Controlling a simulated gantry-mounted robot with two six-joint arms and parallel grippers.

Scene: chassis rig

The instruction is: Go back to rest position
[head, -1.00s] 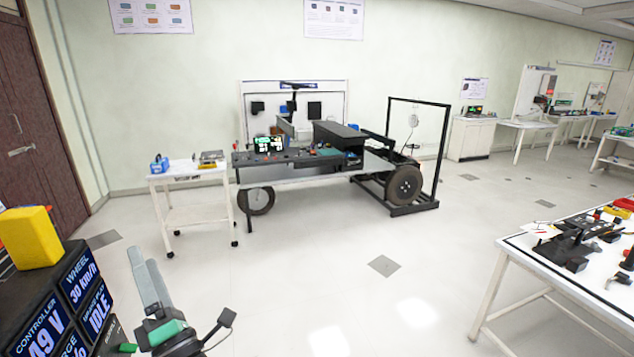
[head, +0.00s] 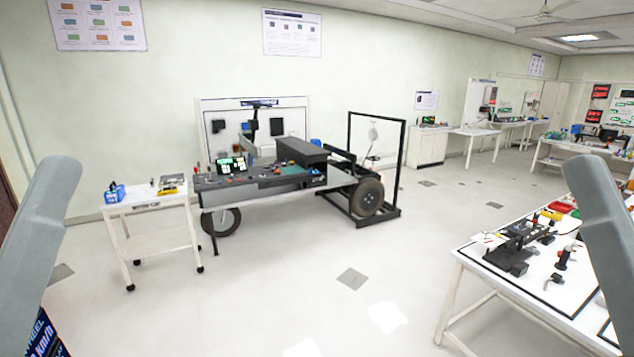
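My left arm link rises along the left edge of the head view, and my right arm link rises along the right edge. Both grippers are outside the picture, so whether they are open or shut does not show. The chassis rig (head: 262,177) stands ahead near the back wall, clear of both arms.
A small white trolley (head: 150,201) with tools stands left of the rig. A white table (head: 505,275) with parts is at the right, partly hidden by my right arm. A display box (head: 45,338) peeks in at bottom left. The middle floor is open.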

